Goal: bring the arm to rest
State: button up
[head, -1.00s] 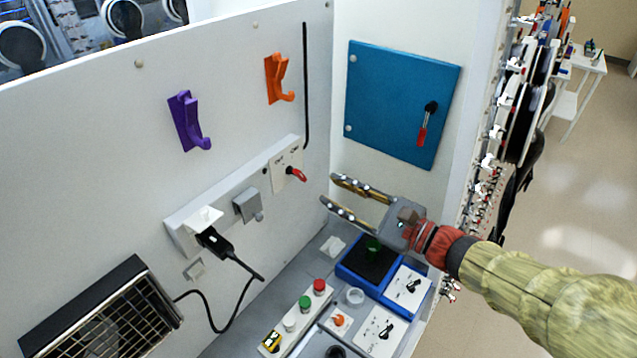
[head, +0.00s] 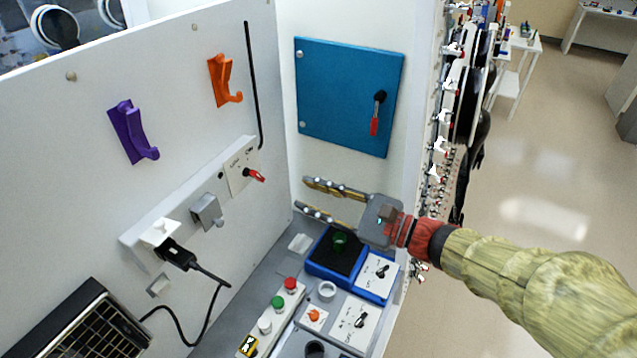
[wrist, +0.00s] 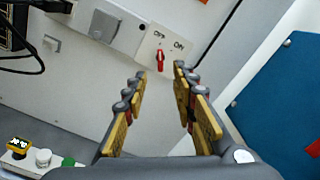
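My gripper (head: 318,201) is in the right middle of the head view, above the bench and left of my sleeved arm. Its two fingers are spread apart with nothing between them. In the wrist view the open gripper (wrist: 158,88) faces the white back wall. Beyond the fingertips is a panel (wrist: 165,45) with a red rotary switch (wrist: 160,60), which also shows in the head view (head: 254,174). The fingers appear clear of the wall and the bench.
A blue door (head: 350,85) with a red-tipped handle (head: 376,115) is on the side wall. Below my gripper stands a blue tray device (head: 318,268) with a green object (head: 340,243). Purple (head: 131,133) and orange (head: 222,80) hooks are on the back wall. A black plug (head: 178,255) sits in a socket.

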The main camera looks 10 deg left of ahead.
jog(key=s+d+f+n+g+h+b, duration=0.1)
jog(key=s+d+f+n+g+h, duration=0.3)
jog(key=s+f, duration=0.3)
jog(key=s+d+f+n+g+h, duration=0.1)
jog(key=s+d+f+n+h, duration=0.4)
jog(key=s+f, duration=0.25)
jog(key=s+d+r+n+t+h+b, duration=0.2)
jog(key=d+n+t+h+b, duration=0.3)
jog(key=d, duration=1.6)
jog(key=shift+s+n+t+h+b, duration=0.25)
jog(key=shift+n+h+b, duration=0.35)
jog(key=shift+h, duration=1.1)
